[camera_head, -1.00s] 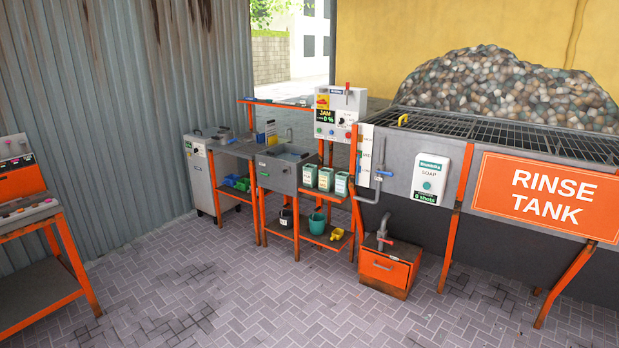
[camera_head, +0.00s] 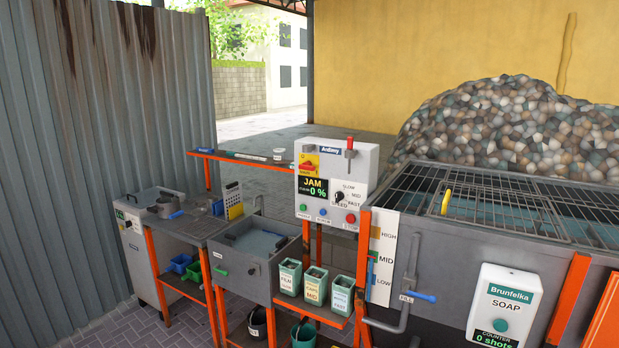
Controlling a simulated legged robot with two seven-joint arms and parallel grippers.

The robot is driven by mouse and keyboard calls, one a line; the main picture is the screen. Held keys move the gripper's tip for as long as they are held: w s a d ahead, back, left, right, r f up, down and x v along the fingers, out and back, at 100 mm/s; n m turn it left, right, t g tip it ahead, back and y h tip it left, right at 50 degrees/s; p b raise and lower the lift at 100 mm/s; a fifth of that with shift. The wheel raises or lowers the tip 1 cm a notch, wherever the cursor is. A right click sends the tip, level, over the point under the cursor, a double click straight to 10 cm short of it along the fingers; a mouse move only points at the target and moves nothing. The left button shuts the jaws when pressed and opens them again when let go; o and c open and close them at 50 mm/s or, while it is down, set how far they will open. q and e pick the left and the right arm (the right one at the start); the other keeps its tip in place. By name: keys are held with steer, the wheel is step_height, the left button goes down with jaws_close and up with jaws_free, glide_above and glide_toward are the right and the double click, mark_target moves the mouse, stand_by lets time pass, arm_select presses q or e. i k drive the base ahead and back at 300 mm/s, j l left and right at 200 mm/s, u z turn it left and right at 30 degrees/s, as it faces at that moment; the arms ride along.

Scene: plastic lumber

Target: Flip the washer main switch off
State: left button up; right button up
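A white control box (camera_head: 337,166) labelled Ardimy stands on the orange frame at the centre of the head view. On its upper left is a red rotary switch on a yellow plate (camera_head: 308,165), which looks like the main switch; its small label is too blurred to read. Below it a display (camera_head: 313,188) reads JAM and 0 %. The box also has a black speed knob (camera_head: 340,197), a red-handled lever (camera_head: 349,147) on the right, and green, blue and red buttons along the bottom. Neither of my grippers is in the view.
Three labelled bins (camera_head: 316,286) sit below the box. A sink (camera_head: 255,256) and a bench with a pot stand at the left. A fill pipe (camera_head: 406,290) juts out at the tank's front.

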mark_target(307, 165)
steer(key=i+j, duration=0.2)
steer(key=i, duration=0.25)
steer(key=i+j, duration=0.2)
steer(key=i, duration=0.25)
steer(key=i+j+u, duration=0.1)
steer(key=i, duration=0.35)
steer(key=i+j, duration=0.25)
steer(key=i, duration=0.2)
